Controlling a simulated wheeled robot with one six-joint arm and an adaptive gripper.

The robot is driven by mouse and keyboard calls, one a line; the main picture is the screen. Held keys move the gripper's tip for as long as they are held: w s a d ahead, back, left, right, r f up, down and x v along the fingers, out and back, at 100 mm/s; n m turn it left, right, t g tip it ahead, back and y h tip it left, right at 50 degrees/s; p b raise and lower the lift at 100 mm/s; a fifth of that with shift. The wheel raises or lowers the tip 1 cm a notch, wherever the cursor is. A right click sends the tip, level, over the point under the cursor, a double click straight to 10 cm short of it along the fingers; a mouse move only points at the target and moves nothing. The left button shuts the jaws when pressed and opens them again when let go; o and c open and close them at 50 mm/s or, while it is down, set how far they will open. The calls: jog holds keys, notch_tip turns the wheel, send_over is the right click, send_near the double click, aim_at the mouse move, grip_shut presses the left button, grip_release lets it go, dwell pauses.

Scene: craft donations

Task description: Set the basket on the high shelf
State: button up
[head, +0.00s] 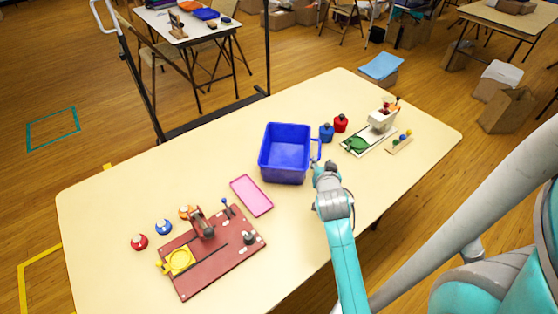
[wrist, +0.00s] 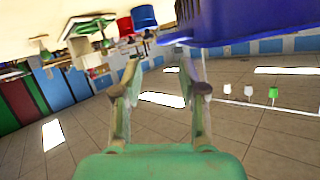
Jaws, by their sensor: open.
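The blue basket (head: 285,168) stands upright on the cream table, with a thin blue handle on its right side. Its blue underside and wall also fill the upper right of the wrist view (wrist: 245,22). My gripper (head: 319,164) is at the basket's right side by the handle. In the wrist view its two fingers (wrist: 164,72) are apart, with nothing seen held between them. Whether a finger touches the handle or basket, I cannot tell. I cannot make out a high shelf in either view.
A blue jar (head: 326,134) and a red jar (head: 340,123) stand close behind my gripper. A pink tray (head: 251,195) lies left of the basket, and a dark red board (head: 210,257) with parts lies nearer. A small sewing machine (head: 382,118) stands right.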

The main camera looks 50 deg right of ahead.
aim_at(320, 153)
jog(key=x, duration=1)
grip_shut()
